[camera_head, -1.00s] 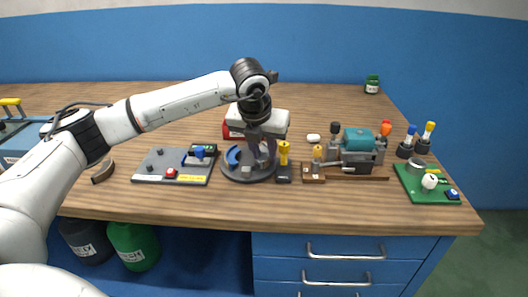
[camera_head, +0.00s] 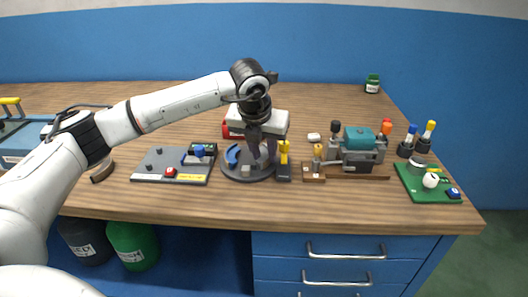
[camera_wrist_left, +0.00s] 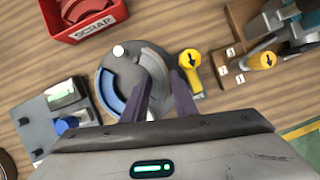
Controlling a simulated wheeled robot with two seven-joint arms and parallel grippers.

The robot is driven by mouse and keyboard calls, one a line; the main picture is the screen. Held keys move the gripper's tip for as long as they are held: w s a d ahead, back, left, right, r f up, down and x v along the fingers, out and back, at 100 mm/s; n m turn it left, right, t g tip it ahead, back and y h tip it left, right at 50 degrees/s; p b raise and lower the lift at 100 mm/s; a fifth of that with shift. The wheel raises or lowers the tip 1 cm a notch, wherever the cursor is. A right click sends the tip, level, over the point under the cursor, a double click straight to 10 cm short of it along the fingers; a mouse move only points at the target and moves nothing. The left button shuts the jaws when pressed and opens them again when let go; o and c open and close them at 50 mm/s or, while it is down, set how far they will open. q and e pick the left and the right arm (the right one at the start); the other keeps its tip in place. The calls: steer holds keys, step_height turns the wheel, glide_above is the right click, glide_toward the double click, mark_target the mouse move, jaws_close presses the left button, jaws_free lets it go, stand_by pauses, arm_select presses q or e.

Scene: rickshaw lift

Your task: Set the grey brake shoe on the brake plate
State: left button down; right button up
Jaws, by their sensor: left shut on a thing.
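The brake plate (camera_head: 237,176) is a round dark grey disc on the bench, also seen in the wrist view (camera_wrist_left: 105,60). A blue curved shoe (camera_wrist_left: 110,92) lies on its left side. My left gripper (camera_head: 264,158) points down over the plate. In the wrist view its two fingers (camera_wrist_left: 160,82) are shut on the grey brake shoe (camera_wrist_left: 152,63), a curved piece over the plate's right part. I cannot tell whether the shoe touches the plate. My right gripper is not in view.
A yellow-handled tool (camera_head: 284,160) stands close to the plate's right edge. A red scrap box (camera_wrist_left: 88,32) is behind it. A grey board (camera_head: 160,166) is at the left, a teal-topped machine (camera_head: 358,140) at the right. The bench in front of the plate is clear.

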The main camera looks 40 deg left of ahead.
arm_select(q)
steer(key=shift+f, duration=0.15)
stand_by(0.3)
steer(key=c, duration=1)
jaws_free()
steer(key=shift+s, duration=0.1)
steer(key=shift+d, duration=0.15)
